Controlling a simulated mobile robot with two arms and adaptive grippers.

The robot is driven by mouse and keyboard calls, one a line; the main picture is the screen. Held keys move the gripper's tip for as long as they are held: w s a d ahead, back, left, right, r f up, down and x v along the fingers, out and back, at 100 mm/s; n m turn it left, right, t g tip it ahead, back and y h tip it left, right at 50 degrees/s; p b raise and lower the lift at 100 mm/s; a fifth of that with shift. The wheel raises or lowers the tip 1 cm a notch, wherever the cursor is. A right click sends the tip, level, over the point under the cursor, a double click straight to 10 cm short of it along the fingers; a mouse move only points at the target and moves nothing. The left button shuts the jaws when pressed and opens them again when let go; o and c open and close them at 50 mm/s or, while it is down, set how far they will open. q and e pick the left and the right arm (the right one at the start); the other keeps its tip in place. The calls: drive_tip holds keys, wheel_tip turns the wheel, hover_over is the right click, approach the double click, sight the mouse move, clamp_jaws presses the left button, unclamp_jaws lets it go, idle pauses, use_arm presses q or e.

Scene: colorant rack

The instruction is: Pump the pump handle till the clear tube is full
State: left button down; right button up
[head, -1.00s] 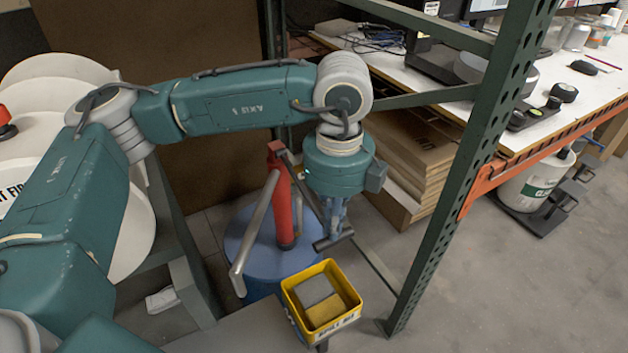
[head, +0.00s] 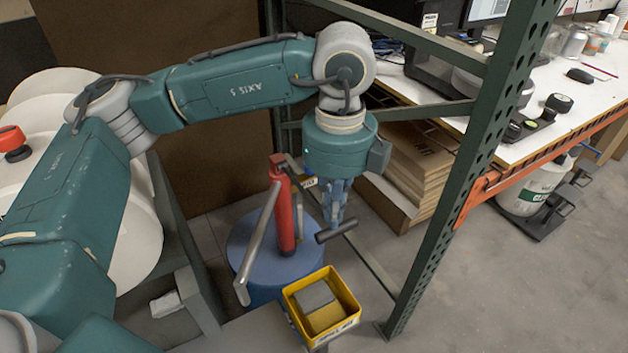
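The red pump (head: 284,215) stands upright on a blue drum (head: 255,262). A grey tube (head: 258,240) slopes from the pump's top down to the left; I cannot make out any liquid in it. The pump handle ends in a dark crossbar (head: 337,231) to the right of the pump. My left gripper (head: 335,212) points down at the handle, just above the crossbar, with its fingers close together and seemingly shut on it. The gripper hides part of the handle. My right gripper is not in view.
A yellow bin (head: 350,325) with grey and yellow items stands in front of the drum. A green perforated rack post (head: 455,190) rises to the right of my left gripper. A white worktable (head: 590,100) with equipment is at the right.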

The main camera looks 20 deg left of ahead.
use_arm(q)
wheel_tip(320, 180, up, 6)
drive_tip(key=p, duration=0.3)
drive_tip(key=shift+d+r, duration=0.1)
drive_tip(key=shift+r, duration=0.05)
idle(0.4)
